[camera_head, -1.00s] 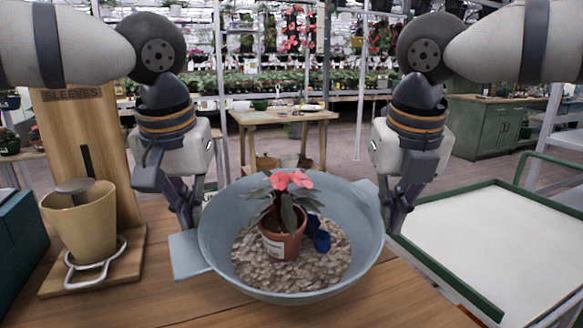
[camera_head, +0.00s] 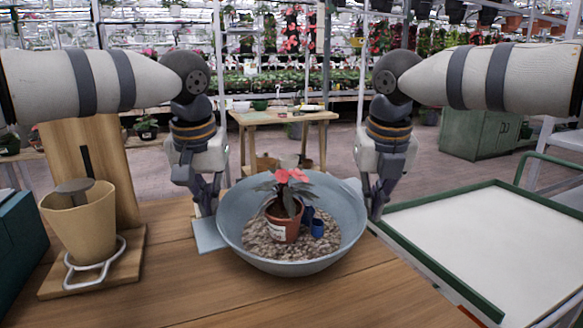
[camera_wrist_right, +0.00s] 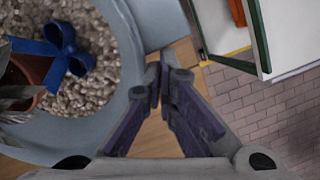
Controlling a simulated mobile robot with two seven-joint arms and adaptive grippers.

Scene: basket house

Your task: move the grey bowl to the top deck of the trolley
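The grey bowl (camera_head: 350,249) is at the middle of the wooden table in the head view, filled with pebbles, with a red-flowered potted plant (camera_head: 285,220) and a small blue item (camera_head: 317,228) in it. The trolley's top deck (camera_head: 490,240), white with a green rim, is empty at the right.
A tan pot (camera_head: 82,222) on a wire stand and wooden board stands at the left, beside a dark teal box (camera_head: 20,245). A small wooden table (camera_head: 283,117) and a green cabinet (camera_head: 480,132) stand farther back. The table front is clear.

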